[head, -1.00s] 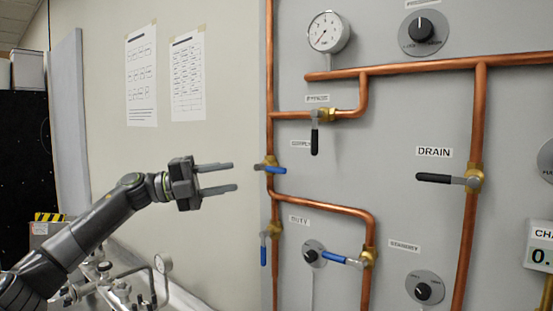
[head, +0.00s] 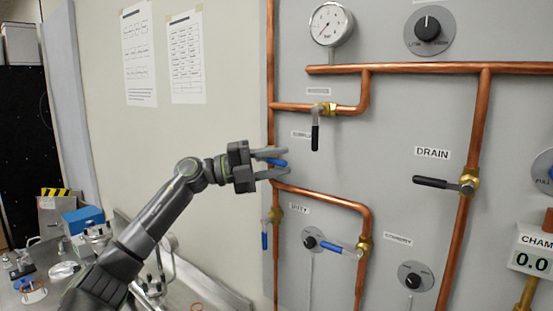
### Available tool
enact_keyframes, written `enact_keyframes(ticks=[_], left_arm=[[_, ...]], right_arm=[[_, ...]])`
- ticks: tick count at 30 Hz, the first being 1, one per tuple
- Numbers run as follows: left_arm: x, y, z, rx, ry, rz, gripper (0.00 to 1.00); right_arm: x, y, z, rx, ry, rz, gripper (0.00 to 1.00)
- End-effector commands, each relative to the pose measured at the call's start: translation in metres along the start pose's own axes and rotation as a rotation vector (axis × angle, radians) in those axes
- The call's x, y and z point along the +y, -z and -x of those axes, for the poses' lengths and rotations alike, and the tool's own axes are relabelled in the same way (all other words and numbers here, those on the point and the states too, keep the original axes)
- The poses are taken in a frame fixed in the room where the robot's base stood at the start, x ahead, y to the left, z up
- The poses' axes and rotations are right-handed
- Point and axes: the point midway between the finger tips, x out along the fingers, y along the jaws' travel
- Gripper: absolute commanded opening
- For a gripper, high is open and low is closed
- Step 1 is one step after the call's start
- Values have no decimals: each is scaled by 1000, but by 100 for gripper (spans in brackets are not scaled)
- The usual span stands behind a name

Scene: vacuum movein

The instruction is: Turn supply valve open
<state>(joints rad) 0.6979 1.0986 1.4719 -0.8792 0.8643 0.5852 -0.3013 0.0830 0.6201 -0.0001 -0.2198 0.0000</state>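The supply valve's blue lever (head: 278,163) shows on the left vertical copper pipe, beside a small label (head: 302,134) that seems to read SUPPLY. The lever lies roughly across the pipe. My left gripper (head: 281,163) comes in from the left, with one finger above the lever and one below it. The fingers are apart, with the lever between them; I cannot tell whether either touches it. The brass valve body is mostly hidden behind the gripper. My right gripper is not in view.
A black-handled valve (head: 315,134) hangs to the upper right. Below are a vertical blue lever (head: 264,241) and another blue lever (head: 345,250). The DRAIN lever (head: 432,182) is farther right. A pressure gauge (head: 331,25) sits above. A cluttered bench (head: 205,291) is at the lower left.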

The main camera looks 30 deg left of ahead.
Motion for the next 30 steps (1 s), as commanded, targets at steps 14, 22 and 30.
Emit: enact_keyframes(ticks=[14, 22, 30], left_arm=[[0, 0, 0, 0, 0, 1, 0], [0, 0, 0, 0, 0, 2, 0], [-1, 0, 0, -9, 34, 35, 0]], right_arm=[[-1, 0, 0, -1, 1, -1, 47], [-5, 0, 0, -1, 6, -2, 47], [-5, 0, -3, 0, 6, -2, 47]])
